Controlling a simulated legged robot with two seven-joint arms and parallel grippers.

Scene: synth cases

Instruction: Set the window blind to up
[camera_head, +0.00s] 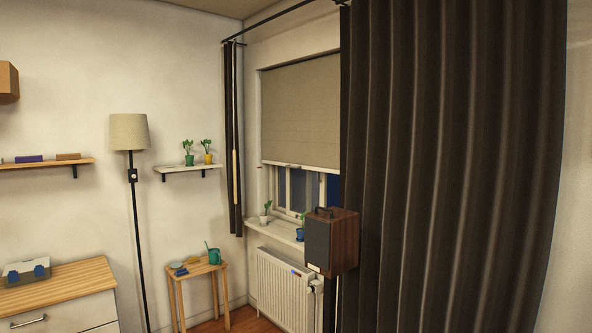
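The window blind (302,115) is a beige roller blind, lowered over more than half of the window. Its bottom bar (300,166) hangs level above the sill, and the dark lower panes (298,190) show under it. A thin pale rod (235,165) hangs by the dark curtain at the left of the window; I cannot tell whether it belongs to the blind. A large dark curtain (450,160) covers the right side of the window. Neither of my grippers is in view.
A brown speaker (343,240) stands in front of the white sill (275,231), which holds potted plants. A white radiator (283,288) is below. A small wooden table (200,269), a floor lamp (129,132) and a dresser (60,290) stand to the left.

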